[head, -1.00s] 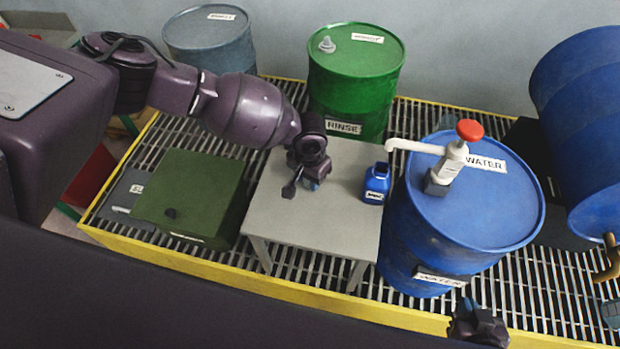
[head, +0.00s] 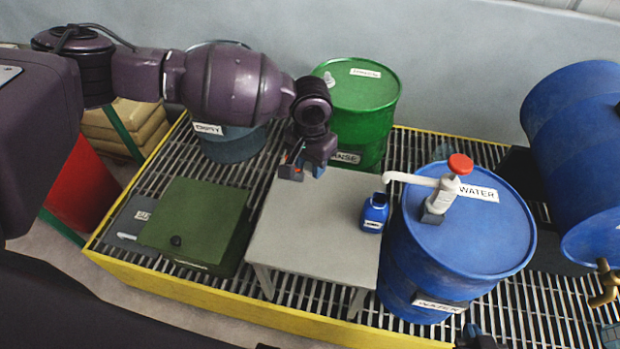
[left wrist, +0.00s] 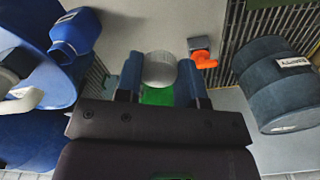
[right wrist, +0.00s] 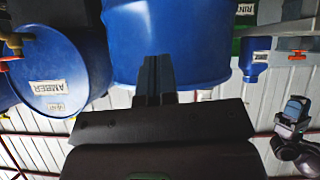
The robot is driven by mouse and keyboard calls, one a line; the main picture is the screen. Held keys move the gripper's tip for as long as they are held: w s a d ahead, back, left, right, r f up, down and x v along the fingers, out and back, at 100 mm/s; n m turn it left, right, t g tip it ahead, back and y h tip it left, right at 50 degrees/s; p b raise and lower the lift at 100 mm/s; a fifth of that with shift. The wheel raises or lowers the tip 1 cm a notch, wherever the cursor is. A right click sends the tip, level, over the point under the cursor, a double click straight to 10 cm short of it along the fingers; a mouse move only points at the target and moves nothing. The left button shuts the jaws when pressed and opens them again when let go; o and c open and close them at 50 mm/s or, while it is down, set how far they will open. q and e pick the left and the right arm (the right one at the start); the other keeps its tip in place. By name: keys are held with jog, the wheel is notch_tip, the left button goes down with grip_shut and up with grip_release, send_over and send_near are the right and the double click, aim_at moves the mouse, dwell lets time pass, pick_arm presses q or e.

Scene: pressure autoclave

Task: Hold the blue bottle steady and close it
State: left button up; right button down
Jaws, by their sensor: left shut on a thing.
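The blue bottle (head: 374,214) stands upright on the grey table (head: 318,245), close to the blue water drum, and its neck looks open. It also shows in the left wrist view (left wrist: 76,34) and the right wrist view (right wrist: 256,60). My left gripper (head: 304,171) is at the table's back edge, left of the bottle and apart from it. In the left wrist view it is shut on a pale grey round piece (left wrist: 160,69), which looks like a cap. My right gripper (right wrist: 158,78) has its fingers together, nothing visible between them, in front of the water drum.
The blue water drum (head: 470,237) with a red-topped pump (head: 440,194) stands right of the table; its spout reaches above the bottle. A green box (head: 193,225) lies left, a green drum (head: 362,92) behind. A small orange piece (left wrist: 205,60) is near my left fingers.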

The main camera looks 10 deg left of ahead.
pick_arm(q)
notch_tip(320, 180, up, 2)
jog(key=shift+r, duration=0.35)
pick_arm(e)
jog(key=shift+w+a+r, duration=0.1)
jog(key=shift+w+r, duration=0.55)
jog(key=shift+r, duration=0.1)
jog(key=c, duration=1.8)
grip_release()
jog(key=shift+c, duration=0.2)
